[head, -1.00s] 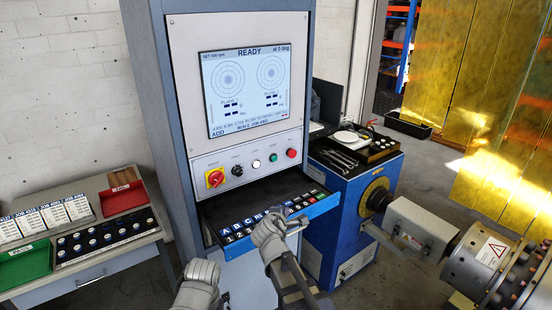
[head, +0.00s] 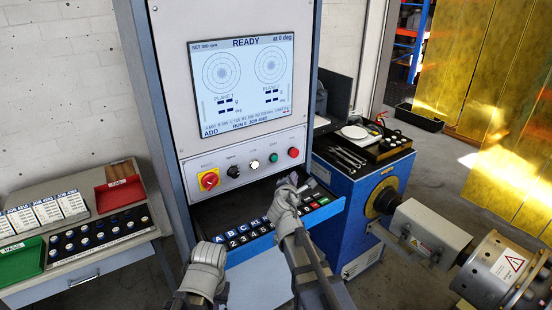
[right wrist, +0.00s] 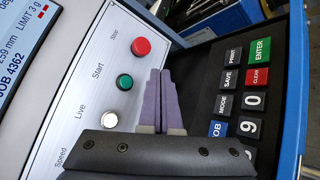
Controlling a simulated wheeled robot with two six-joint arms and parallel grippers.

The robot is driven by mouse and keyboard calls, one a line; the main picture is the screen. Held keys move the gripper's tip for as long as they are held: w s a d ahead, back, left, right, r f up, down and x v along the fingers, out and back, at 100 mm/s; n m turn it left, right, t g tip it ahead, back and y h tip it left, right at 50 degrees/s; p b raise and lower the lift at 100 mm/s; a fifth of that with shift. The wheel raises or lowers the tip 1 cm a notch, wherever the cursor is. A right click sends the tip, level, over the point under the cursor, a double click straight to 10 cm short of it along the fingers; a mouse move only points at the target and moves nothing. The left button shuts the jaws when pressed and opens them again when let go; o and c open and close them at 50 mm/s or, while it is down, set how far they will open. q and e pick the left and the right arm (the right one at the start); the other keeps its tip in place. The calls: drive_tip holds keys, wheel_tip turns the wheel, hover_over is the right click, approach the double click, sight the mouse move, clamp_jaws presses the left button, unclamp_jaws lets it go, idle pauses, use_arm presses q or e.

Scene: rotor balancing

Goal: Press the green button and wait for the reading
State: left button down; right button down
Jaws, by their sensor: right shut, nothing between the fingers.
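The green Start button (head: 273,158) sits on the panel between a white and a red button. It is unlit-looking and uncovered in the right wrist view (right wrist: 124,82). The screen (head: 243,84) reads READY, at 0 deg, with RUN 0 and JOB 4362 below and no readable plane values. My right gripper (head: 287,185) is shut and empty, over the keypad just below the button row. In the right wrist view its fingertips (right wrist: 161,73) lie to the right of the green button, seemingly apart from it. My left gripper (head: 208,254) hangs low before the cabinet; its jaws are unclear.
A red button (right wrist: 141,46) and a white Live button (right wrist: 110,119) flank the green one. A keypad drawer (head: 243,235) juts out below, with a green ENTER key (right wrist: 260,51). A red-and-yellow switch (head: 208,180) is at left. A blue cabinet (head: 355,195) stands right.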

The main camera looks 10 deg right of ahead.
sight(274, 158)
drive_tip(key=shift+w, duration=0.1)
drive_tip(key=w+a, duration=0.3)
drive_tip(key=w, duration=0.5)
idle(0.4)
drive_tip(key=shift+w, duration=0.2)
idle(1.8)
drive_tip(key=shift+w+a, duration=0.1)
drive_tip(key=shift+w, duration=0.15)
